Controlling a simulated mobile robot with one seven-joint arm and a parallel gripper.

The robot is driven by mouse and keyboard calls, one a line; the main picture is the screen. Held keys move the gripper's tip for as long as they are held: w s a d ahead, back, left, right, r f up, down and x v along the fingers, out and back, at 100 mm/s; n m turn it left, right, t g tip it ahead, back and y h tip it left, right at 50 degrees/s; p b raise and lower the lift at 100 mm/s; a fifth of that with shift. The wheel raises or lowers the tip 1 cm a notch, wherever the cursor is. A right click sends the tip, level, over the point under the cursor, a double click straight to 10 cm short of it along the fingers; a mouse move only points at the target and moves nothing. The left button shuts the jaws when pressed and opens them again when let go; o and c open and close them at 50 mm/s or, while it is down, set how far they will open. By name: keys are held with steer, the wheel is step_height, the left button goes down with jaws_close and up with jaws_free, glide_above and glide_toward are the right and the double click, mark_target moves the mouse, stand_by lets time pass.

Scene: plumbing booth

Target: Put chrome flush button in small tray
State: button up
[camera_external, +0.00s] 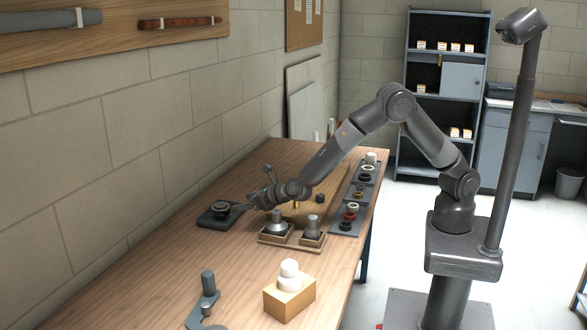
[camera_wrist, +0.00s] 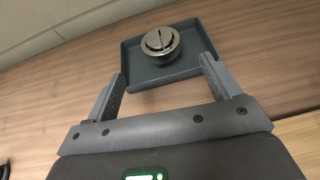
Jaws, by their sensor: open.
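The chrome flush button (camera_wrist: 161,43) is a round shiny disc with a split top. It sits upright inside the small tray (camera_wrist: 190,72), a dark grey square tray with a low rim. In the external view the button (camera_external: 220,209) and tray (camera_external: 206,222) are at the left edge of the table, near the wall. My gripper (camera_wrist: 163,72) is open and empty, with its fingers apart on either side of the tray's near edge, short of the button. In the external view my gripper (camera_external: 240,207) is just right of the tray.
A wooden holder with metal fittings (camera_external: 292,238) stands right of my gripper. A dark parts tray (camera_external: 343,222) with several rings lies along the table's right side. A wooden block with white pieces (camera_external: 289,300) and a grey stand (camera_external: 205,312) are at the front. Table between is clear.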

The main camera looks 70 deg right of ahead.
steer(key=s+d+r+m+g+h, duration=0.1)
steer(key=s+d+r+m+h, duration=0.35)
steer(key=d+r+m, duration=0.75)
steer(key=s+d+r+m+g, duration=0.2)
steer(key=s+d+r+m, duration=0.1)
steer(key=s+d, duration=0.35)
steer(key=s+d+r+m+g, duration=0.25)
steer(key=s+d+m, duration=0.2)
steer(key=d, duration=0.25)
steer(key=s+d+r+m+g, duration=0.1)
steer(key=s+d+m, duration=0.25)
steer(key=s, duration=0.45)
steer(key=s+d+r+m+g, duration=0.1)
steer(key=s+d+m, duration=0.1)
steer(key=s+m, duration=0.35)
steer(key=s+a+m+y, duration=0.2)
steer(key=s+m, duration=0.1)
steer(key=s, duration=0.5)
steer(key=s+a+f+m+y, duration=0.1)
steer(key=s+a+m+y, duration=0.1)
steer(key=s, duration=0.7)
steer(key=shift+s+a+f+m+y, duration=0.15)
steer(key=shift+s+f+m+y, duration=0.1)
steer(key=shift+m+y, duration=0.55)
